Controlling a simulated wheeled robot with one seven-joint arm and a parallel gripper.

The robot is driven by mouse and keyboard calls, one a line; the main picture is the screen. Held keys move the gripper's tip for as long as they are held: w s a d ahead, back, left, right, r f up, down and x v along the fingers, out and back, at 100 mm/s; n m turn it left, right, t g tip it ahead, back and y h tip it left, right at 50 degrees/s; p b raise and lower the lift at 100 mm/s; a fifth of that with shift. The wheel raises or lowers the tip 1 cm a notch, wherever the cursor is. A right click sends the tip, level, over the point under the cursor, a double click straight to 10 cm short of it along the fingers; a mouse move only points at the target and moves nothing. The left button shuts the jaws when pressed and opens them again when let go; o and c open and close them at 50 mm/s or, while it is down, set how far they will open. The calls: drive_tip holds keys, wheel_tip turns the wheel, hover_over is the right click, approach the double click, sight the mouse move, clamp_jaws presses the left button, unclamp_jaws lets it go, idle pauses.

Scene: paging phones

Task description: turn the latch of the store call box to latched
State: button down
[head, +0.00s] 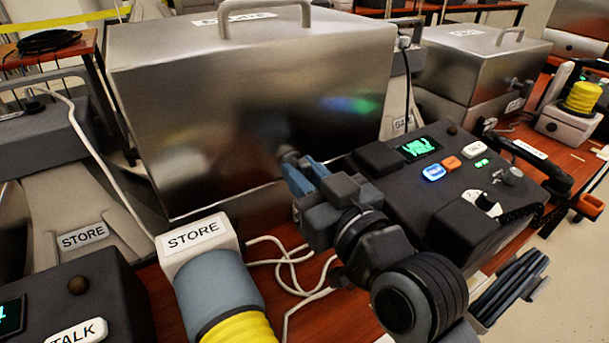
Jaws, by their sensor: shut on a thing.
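A large brushed-metal box (200,120) with a top handle stands in the middle of the head view. A small dark latch (289,157) sticks out low on its front face. My gripper (297,172), with blue fingers, reaches to this latch from the lower right and is shut on it. The fingers hide part of the latch, and I cannot tell its exact angle. The label on the box top is foreshortened and hard to read. STORE labels show on a white block (193,238) in front and on a grey stand (82,236) at the left.
A dark phone console (400,195) with lit buttons stands close to the right of my arm. A blue-grey and yellow cylinder (218,285) stands in front. White cables (290,262) lie on the red-brown table. A second metal box (480,60) stands behind at the right.

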drive_tip(key=c, duration=1.1)
unclamp_jaws()
drive_tip(key=shift+v, duration=3.9)
drive_tip(key=shift+d, duration=0.1)
